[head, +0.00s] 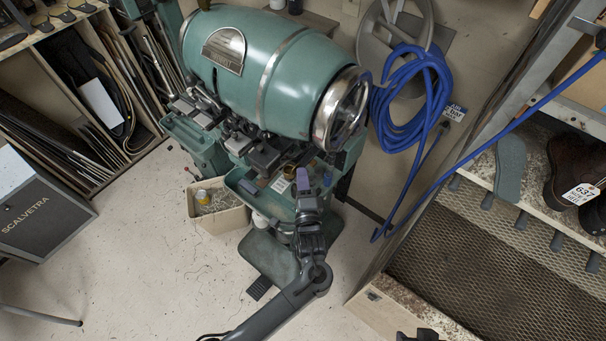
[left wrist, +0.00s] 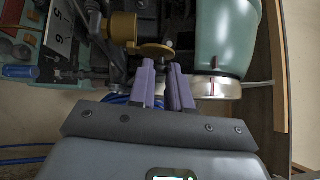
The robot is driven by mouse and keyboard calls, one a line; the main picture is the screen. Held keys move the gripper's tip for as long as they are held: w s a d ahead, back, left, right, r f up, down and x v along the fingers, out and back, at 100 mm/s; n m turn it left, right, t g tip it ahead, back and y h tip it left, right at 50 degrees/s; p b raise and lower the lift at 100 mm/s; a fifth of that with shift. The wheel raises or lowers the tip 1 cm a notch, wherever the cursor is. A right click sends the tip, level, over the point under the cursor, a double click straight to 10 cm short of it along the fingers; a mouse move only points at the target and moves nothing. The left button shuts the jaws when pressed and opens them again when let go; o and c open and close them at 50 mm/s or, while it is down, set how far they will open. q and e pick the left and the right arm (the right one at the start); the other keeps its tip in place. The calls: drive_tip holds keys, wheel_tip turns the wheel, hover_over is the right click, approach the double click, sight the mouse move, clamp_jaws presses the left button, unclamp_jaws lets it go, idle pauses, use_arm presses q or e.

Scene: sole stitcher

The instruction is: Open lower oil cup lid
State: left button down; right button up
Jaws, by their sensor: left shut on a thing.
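The teal sole stitcher (head: 270,70) stands at top centre in the head view. My left gripper (head: 302,174) reaches up to its lower front. In the left wrist view its purple fingers (left wrist: 163,70) are close together at a brass disc-like lid (left wrist: 155,50). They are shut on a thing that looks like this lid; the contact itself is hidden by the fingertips. A brass oil cup (left wrist: 122,27) is just left of the lid. The cup also shows small beside the gripper in the head view (head: 289,172). A dark part at the head view's bottom edge may be my right gripper.
A teal tray with tools lies left of the cup; a blue-handled screwdriver (left wrist: 20,72) shows there. A cream bin (head: 216,207) stands on the floor. A blue hose (head: 410,100) hangs right of the machine. A shoe rack (head: 470,190) fills the right side.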

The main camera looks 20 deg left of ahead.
idle(0.3)
use_arm(q)
drive_tip(key=c, duration=1.1)
unclamp_jaws()
drive_tip(key=shift+s, duration=0.1)
drive_tip(key=shift+b+v, duration=1)
drive_tip(key=shift+v, duration=4.35)
drive_tip(key=shift+r, duration=0.1)
